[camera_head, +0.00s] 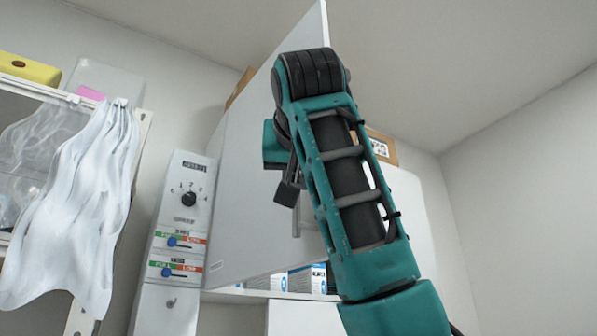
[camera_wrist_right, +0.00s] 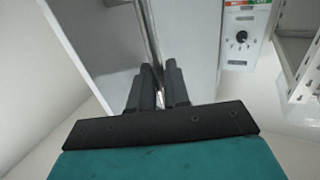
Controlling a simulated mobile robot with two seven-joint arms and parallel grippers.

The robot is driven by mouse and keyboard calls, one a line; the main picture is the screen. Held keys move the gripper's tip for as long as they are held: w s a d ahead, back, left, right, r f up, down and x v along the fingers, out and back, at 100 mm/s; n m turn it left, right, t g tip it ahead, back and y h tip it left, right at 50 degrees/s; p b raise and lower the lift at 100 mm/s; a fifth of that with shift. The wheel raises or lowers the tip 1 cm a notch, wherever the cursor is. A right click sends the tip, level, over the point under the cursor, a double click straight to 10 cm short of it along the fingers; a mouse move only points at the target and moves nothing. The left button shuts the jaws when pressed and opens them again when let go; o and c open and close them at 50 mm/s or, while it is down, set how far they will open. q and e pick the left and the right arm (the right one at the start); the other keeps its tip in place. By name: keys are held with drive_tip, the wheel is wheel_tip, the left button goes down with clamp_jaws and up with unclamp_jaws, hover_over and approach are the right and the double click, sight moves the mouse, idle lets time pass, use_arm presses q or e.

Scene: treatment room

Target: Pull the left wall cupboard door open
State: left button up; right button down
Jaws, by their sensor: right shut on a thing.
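The left wall cupboard door (camera_head: 240,170) is a large white panel. It stands swung open, jutting out from the cupboard, with shelf contents visible past its lower edge. Its handle (camera_head: 297,220) is a thin vertical metal bar, which also shows in the right wrist view (camera_wrist_right: 147,28). My right gripper (camera_head: 288,190) is at the handle, partly hidden behind my own forearm in the head view. In the wrist view its two dark fingers (camera_wrist_right: 158,85) are shut around the bar. My left gripper is not in view.
A grey control unit (camera_head: 180,225) with a dial is on the wall left of the door. A rack with white draped plastic (camera_head: 75,200) stands further left. Blue-and-white boxes (camera_head: 300,280) sit on the cupboard shelf. A cardboard box (camera_head: 381,148) is on top.

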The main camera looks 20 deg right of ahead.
drive_tip(key=shift+r, duration=0.2)
drive_tip(key=c, duration=1.5)
unclamp_jaws()
drive_tip(key=shift+o, duration=0.8)
drive_tip(key=shift+w+a+f, duration=0.15)
drive_tip(key=shift+w+a, duration=0.05)
drive_tip(key=shift+w, duration=0.1)
drive_tip(key=shift+s+d, duration=0.1)
drive_tip(key=shift+s, duration=0.05)
drive_tip(key=b+v, duration=0.3)
drive_tip(key=v, duration=0.9)
drive_tip(key=shift+s, duration=0.4)
drive_tip(key=shift+f, duration=0.1)
